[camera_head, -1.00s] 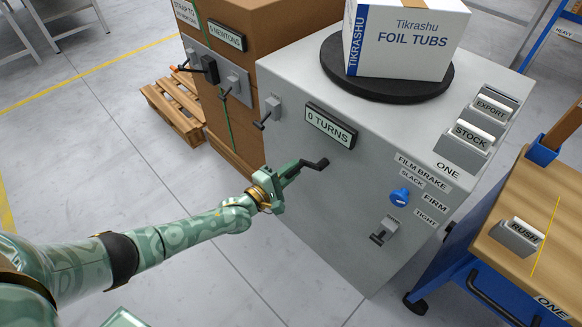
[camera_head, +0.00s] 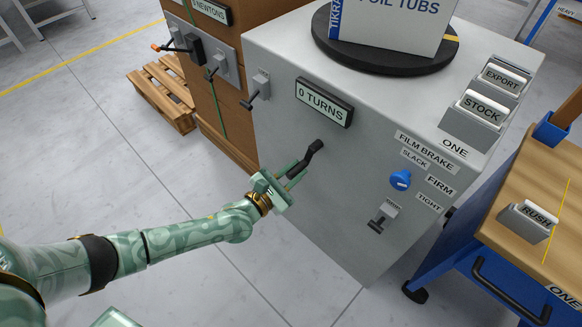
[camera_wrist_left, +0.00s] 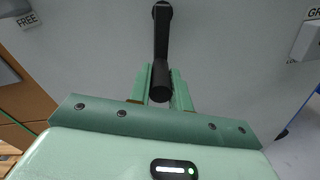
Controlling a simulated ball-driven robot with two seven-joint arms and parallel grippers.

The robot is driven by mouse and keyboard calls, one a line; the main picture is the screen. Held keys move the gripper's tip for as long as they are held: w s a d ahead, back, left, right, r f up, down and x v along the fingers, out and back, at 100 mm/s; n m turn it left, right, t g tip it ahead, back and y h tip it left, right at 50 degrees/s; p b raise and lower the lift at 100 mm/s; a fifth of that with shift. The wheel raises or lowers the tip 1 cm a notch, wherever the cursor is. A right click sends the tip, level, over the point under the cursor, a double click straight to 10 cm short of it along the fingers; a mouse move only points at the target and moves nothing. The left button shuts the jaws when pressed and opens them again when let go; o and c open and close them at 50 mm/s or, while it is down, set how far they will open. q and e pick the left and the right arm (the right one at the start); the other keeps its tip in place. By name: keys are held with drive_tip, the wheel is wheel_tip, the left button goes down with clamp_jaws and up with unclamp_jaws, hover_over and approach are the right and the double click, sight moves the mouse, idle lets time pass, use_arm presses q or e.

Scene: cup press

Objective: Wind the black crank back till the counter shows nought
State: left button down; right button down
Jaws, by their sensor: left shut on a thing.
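The black crank (camera_head: 314,150) sits on the front of the grey machine (camera_head: 330,215), below the counter (camera_head: 323,101), which reads "0 TURNS". My left gripper (camera_head: 291,176) is at the crank's grip, with its green fingers on either side of it, shut on it. In the left wrist view the crank's arm (camera_wrist_left: 161,38) runs up from the grip, and the grip's end lies between the two fingers (camera_wrist_left: 160,88). My right gripper is not in view.
A blue film brake knob (camera_head: 400,180) and a small lever (camera_head: 382,220) are to the right of the crank. Another lever (camera_head: 256,92) is at the upper left. A turntable (camera_head: 370,55) bears a box. Floor is open at left.

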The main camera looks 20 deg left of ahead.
use_arm(q)
drive_tip(key=shift+s+d+f+n+b, duration=0.15)
drive_tip(key=shift+d+n+b, duration=0.15)
drive_tip(key=shift+n, duration=0.35)
drive_tip(key=shift+s+d+n+b, duration=0.15)
drive_tip(key=shift+d+n, duration=0.2)
drive_tip(key=shift+n, duration=0.3)
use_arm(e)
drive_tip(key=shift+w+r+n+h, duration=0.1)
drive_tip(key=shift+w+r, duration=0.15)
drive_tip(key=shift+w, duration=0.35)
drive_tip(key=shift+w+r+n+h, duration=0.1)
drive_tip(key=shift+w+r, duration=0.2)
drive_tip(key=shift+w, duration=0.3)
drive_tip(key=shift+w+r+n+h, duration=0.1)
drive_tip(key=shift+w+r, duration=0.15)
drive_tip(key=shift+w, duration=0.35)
use_arm(q)
drive_tip(key=c, duration=1.3)
unclamp_jaws()
drive_tip(key=p+v, duration=0.4)
drive_tip(key=v, duration=1.2)
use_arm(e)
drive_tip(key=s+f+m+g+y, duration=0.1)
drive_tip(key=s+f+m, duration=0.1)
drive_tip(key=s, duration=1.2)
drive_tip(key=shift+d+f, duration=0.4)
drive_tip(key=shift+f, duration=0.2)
